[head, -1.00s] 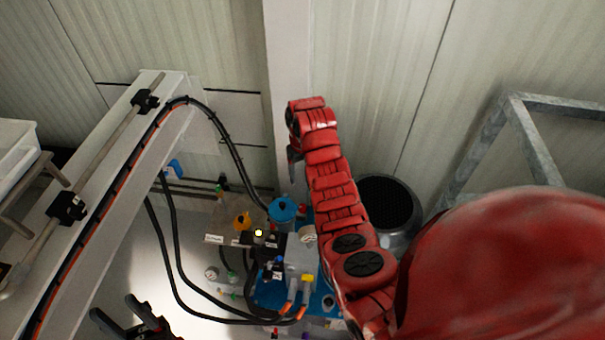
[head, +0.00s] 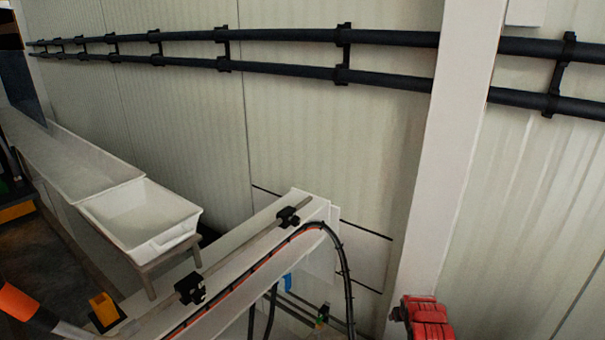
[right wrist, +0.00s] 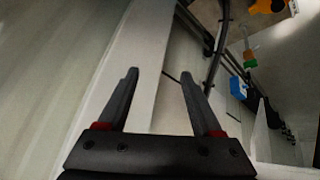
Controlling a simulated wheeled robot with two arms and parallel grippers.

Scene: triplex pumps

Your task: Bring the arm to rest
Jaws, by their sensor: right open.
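My right arm (head: 428,318) shows only as a small red part at the bottom edge of the head view, in front of the white post. The rest of it is below the picture. In the right wrist view my right gripper (right wrist: 158,75) is open, with its two dark fingers apart and nothing between them. Pale wall surfaces lie beyond the fingers. My left gripper is not in view.
A white post (head: 435,170) stands behind the right arm. A white beam (head: 235,245) carries a black cable (head: 347,285). A white tray (head: 140,215) stands at left. In the right wrist view, a blue part (right wrist: 238,88) and cables lie to the right.

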